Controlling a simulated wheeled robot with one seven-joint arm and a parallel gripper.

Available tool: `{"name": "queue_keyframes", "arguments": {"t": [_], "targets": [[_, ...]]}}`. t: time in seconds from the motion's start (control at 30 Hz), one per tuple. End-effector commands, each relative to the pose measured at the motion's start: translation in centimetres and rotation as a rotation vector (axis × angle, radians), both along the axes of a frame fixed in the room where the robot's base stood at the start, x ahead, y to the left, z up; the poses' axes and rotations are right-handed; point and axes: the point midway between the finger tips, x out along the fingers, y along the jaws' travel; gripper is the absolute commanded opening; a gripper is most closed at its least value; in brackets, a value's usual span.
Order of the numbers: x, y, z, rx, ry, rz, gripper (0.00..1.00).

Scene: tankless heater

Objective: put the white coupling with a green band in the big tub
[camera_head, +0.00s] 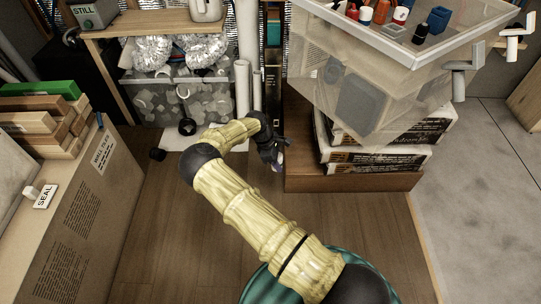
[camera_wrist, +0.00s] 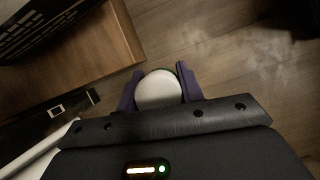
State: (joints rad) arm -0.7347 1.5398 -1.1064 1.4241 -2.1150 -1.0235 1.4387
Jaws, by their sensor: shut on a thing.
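My gripper (camera_wrist: 158,72) is shut on a round white piece (camera_wrist: 158,92), seen end-on between the two purple fingers in the wrist view. I take it to be the white coupling; no green band shows from this side. A large clear tub (camera_head: 215,111) full of white and grey fittings stands at the back left under a wooden shelf. My gripper is right of it and nearer.
Stacked bags (camera_head: 380,158) on the wooden plinth (camera_head: 345,181) carry a translucent bin (camera_head: 340,60) with small coloured items on top. White pipes (camera_head: 242,85) stand beside the tub. Dark fittings (camera_head: 187,127) lie before it. A box (camera_head: 75,215) is at left.

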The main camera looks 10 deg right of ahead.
Motion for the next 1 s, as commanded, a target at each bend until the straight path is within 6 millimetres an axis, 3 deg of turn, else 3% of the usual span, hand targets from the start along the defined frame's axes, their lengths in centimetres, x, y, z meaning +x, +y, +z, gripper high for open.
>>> {"name": "queue_keyframes", "arguments": {"t": [0.03, 0.3, 0.5, 0.63, 1.0], "targets": [[-0.7, -0.6, 1.8, -0.001, -0.001, -0.113, 0.05], [-5.0, -2.0, 9.8, 0.003, -0.002, -0.786, 0.05], [-7.4, -1.9, 14.2, 0.003, 0.0, -1.173, 0.05], [-7.9, -1.8, 15.0, 0.001, -0.001, -1.259, 0.05], [-7.9, -1.7, 15.0, -0.001, -0.001, -1.259, 0.05]]}}
